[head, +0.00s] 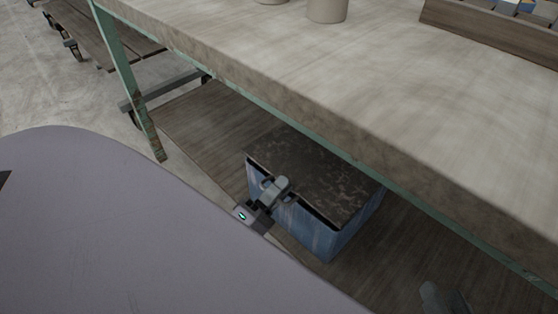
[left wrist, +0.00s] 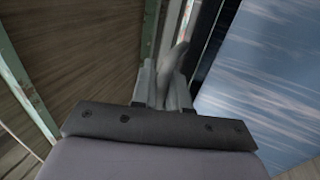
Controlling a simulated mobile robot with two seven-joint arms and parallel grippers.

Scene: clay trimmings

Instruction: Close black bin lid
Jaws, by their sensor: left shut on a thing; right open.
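The bin (head: 325,241) has worn blue walls and stands on the wooden lower shelf under the table. Its blue wall also fills the right of the left wrist view (left wrist: 265,85). Its dark, mottled lid (head: 318,170) lies nearly flat over the top, with a thin dark gap under its front edge. My left gripper (head: 278,187) is at the lid's front edge and shut on it; in the left wrist view its fingers (left wrist: 168,85) close around a grey piece, partly hidden. My right gripper (head: 440,298) is partly in view at the lower right, open and apart from the bin.
The thick tabletop (head: 330,75) overhangs the bin from behind, on a green metal frame (head: 130,80). The lower shelf (head: 205,130) is bare left of the bin. Pots (head: 327,10) and a wooden tray (head: 490,38) stand on the tabletop. A slatted cart (head: 100,35) is at upper left.

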